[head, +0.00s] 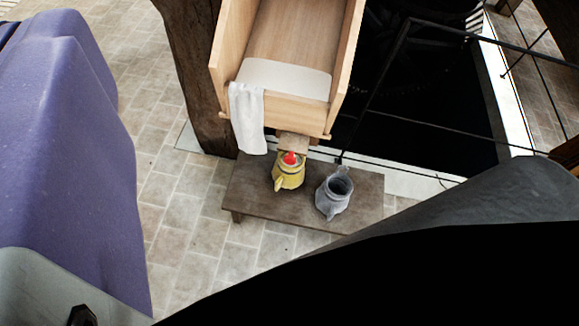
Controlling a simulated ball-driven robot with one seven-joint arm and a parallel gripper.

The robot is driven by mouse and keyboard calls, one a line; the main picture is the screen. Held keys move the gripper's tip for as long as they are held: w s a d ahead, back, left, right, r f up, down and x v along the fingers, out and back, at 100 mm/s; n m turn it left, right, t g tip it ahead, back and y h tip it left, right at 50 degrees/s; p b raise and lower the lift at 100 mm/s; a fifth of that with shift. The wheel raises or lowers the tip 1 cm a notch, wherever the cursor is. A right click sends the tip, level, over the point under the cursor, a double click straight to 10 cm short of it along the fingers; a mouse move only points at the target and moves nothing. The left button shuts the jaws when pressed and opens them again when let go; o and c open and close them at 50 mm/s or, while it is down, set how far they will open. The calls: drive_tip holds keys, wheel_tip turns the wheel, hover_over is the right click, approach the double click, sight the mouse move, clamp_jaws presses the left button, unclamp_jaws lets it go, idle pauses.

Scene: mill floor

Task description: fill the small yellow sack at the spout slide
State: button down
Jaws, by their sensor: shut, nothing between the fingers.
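The small yellow sack (288,178) stands upright on a low dark wooden bench, directly below the front of a wooden trough. A red patch (290,158) shows at its mouth; I cannot tell what it is. A short wooden piece (293,143), apparently the spout slide, juts from the trough's lower end just above the sack and partly overlaps it in the picture. I cannot tell whether they touch. White material (284,79) lies in the trough's lower end. My gripper's fingers are not in view.
A grey sack (331,197) with an open dark mouth stands right of the yellow one on the bench (268,207). A white cloth (246,118) hangs over the trough's left edge. A wooden post stands left, black railings right over a dark pit. A large purple form (65,150) fills the left.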

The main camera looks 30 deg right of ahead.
drive_tip(key=shift+w+d+p, duration=0.2)
drive_tip(key=shift+w+d, duration=0.25)
drive_tip(key=shift+w, duration=0.2)
drive_tip(key=shift+w+d+p, duration=0.15)
drive_tip(key=shift+w+d, duration=0.25)
drive_tip(key=shift+w, duration=0.2)
drive_tip(key=s+a+b, duration=0.1)
drive_tip(key=s+a, duration=0.3)
drive_tip(key=s, duration=0.2)
drive_tip(key=shift+s+a, duration=0.25)
drive_tip(key=shift+s, duration=0.05)
